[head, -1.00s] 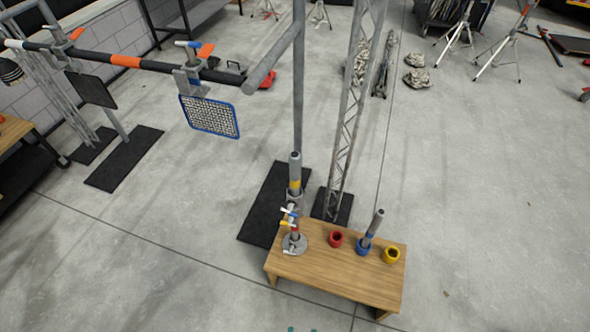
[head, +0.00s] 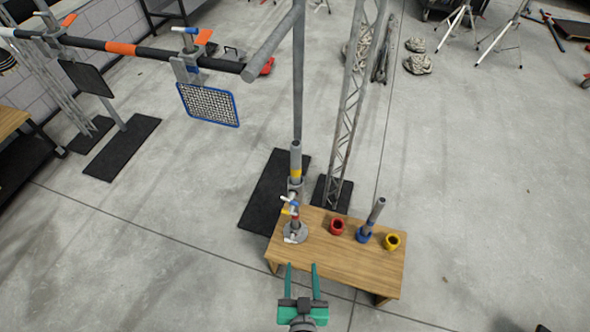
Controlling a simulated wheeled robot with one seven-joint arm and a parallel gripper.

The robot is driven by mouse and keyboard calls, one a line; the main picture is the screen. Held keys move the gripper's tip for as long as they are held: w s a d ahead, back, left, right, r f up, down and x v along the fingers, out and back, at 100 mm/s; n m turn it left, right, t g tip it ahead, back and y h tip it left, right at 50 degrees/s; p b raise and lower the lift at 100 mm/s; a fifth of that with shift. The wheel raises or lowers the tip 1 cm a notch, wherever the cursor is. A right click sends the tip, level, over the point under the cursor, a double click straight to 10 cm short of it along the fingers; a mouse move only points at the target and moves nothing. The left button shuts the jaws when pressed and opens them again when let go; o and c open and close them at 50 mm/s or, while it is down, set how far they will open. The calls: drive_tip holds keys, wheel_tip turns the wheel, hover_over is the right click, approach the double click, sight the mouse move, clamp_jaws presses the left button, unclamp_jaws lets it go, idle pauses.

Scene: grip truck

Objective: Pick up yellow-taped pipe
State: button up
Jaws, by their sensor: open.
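The yellow-taped pipe (head: 295,160) is a grey upright tube with a yellow band. It stands at the back left of a low wooden table (head: 345,265), in line with a clamp stand that has a round grey base (head: 295,233) and coloured handles. Whether the pipe sits in the clamp or just behind it is hard to tell. My gripper (head: 302,267) is green, open and empty. It is at the bottom of the head view, near the table's front edge, apart from the pipe.
On the table are a red cup (head: 337,226), a blue cup (head: 363,235) holding a tilted grey pipe (head: 376,212), and a yellow cup (head: 392,241). A truss (head: 350,110) and black mats (head: 262,205) stand behind. A horizontal bar (head: 150,53) hangs at upper left.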

drive_tip(key=w+y, duration=0.1)
drive_tip(key=w, duration=0.6)
drive_tip(key=n+t+y, duration=0.2)
drive_tip(key=n+y, duration=0.4)
drive_tip(key=y, duration=0.1)
approach(299, 169)
drive_tip(key=x, duration=0.4)
drive_tip(key=shift+w+f, duration=0.35)
drive_tip(key=shift+w+a+r, duration=0.1)
drive_tip(key=shift+w+r, duration=0.1)
drive_tip(key=x, duration=0.5)
drive_tip(key=shift+w+a+r, duration=0.1)
drive_tip(key=shift+w+a, duration=0.05)
drive_tip(key=shift+a, duration=0.05)
drive_tip(key=x, duration=0.5)
drive_tip(key=shift+a+r, duration=0.2)
drive_tip(key=shift+r, duration=0.05)
drive_tip(key=shift+d, duration=0.1)
drive_tip(key=c, duration=1)
clamp_jaws()
